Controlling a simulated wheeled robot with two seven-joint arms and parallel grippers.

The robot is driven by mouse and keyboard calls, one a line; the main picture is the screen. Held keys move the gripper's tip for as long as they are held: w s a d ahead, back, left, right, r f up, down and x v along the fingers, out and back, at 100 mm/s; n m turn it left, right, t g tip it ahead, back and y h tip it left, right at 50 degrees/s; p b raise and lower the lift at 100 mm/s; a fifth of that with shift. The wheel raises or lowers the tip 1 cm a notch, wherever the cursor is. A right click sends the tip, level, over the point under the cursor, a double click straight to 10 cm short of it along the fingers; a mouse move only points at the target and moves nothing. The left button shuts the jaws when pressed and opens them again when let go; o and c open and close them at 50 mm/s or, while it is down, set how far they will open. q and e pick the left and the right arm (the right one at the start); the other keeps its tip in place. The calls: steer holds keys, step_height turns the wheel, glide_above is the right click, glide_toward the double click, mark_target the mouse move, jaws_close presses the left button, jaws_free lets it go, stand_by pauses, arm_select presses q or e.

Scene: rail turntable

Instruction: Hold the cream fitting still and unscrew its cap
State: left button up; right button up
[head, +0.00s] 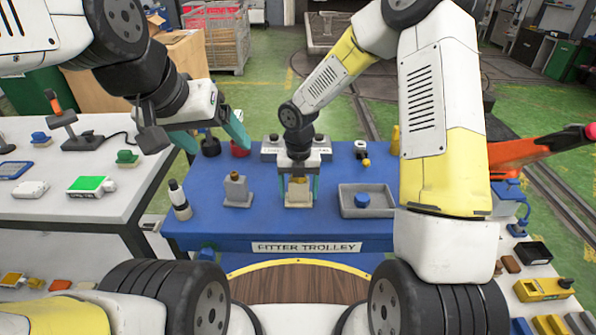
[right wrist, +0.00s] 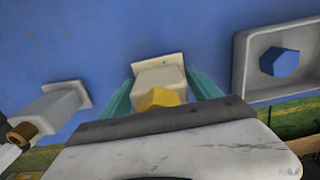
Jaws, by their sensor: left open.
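The cream fitting (head: 299,192) stands upright on the blue trolley top (head: 260,215). Its yellow cap (right wrist: 158,98) shows in the right wrist view, above the cream body (right wrist: 160,77). My right gripper (head: 299,190) points down over the fitting, with one teal finger on each side of it. The fingers lie very close to its sides, and I cannot tell whether they touch.
A grey fitting (head: 237,190) stands left of the cream one; its brown cap (right wrist: 22,133) shows in the right wrist view. A grey tray (head: 380,211) holding a blue piece (head: 362,201) lies to the right. A dark-topped bottle (head: 179,198) stands at the trolley's left edge.

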steer(key=shift+o, duration=0.2)
step_height(320, 180, up, 12)
steer(key=shift+r, duration=0.1)
stand_by(0.5)
